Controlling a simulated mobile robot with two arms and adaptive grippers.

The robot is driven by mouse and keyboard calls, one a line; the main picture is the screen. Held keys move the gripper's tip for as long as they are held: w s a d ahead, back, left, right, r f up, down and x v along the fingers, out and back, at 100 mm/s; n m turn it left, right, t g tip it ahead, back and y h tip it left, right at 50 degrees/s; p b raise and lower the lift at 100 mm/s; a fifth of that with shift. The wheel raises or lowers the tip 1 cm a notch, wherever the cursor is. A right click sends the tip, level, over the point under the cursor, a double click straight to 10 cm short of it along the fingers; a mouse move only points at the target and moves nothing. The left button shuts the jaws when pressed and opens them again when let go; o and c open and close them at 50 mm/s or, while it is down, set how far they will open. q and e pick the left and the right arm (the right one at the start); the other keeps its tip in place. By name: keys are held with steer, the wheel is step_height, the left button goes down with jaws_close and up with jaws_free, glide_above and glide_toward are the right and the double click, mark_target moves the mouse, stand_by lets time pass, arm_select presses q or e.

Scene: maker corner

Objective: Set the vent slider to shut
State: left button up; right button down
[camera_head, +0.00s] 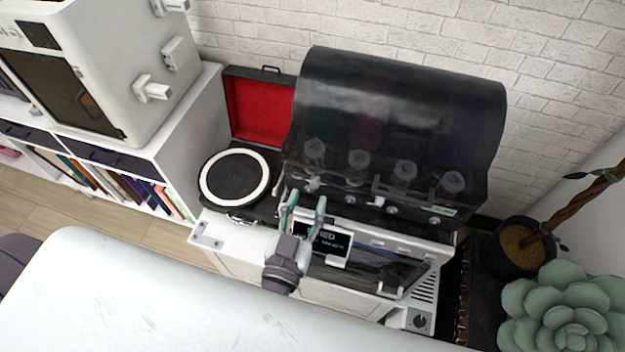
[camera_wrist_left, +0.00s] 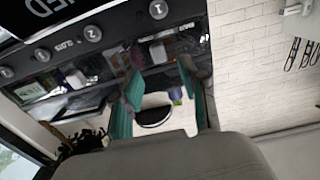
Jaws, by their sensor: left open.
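A machine with a dark see-through hood (camera_head: 400,100) stands against the wall, with round knobs along its front strip. No vent slider is clearly readable in either view. A small pale block (camera_wrist_left: 158,50) on a dark strip lies just beyond and between my fingertips in the left wrist view; it may be the slider handle, but I cannot tell. My left gripper (camera_head: 306,200) is open with teal fingers at the left end of the machine's front. It is also in the left wrist view (camera_wrist_left: 158,66), empty. Contact with the block cannot be told. My right gripper is not in view.
A record player (camera_head: 235,178) with a red-lined lid is left of the machine. A black-and-white display (camera_head: 330,243) is close below my gripper. A potted plant (camera_head: 520,245) and succulent (camera_head: 562,310) stand at right. A white surface (camera_head: 150,300) fills the front.

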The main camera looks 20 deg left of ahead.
mark_target(314, 183)
arm_select(q)
steer(key=w, duration=0.2)
steer(key=shift+w+r, duration=0.1)
steer(key=shift+w, duration=0.25)
steer(key=shift+w+p, duration=0.35)
steer(key=shift+w, duration=0.25)
steer(key=shift+c, duration=0.5)
jaws_close()
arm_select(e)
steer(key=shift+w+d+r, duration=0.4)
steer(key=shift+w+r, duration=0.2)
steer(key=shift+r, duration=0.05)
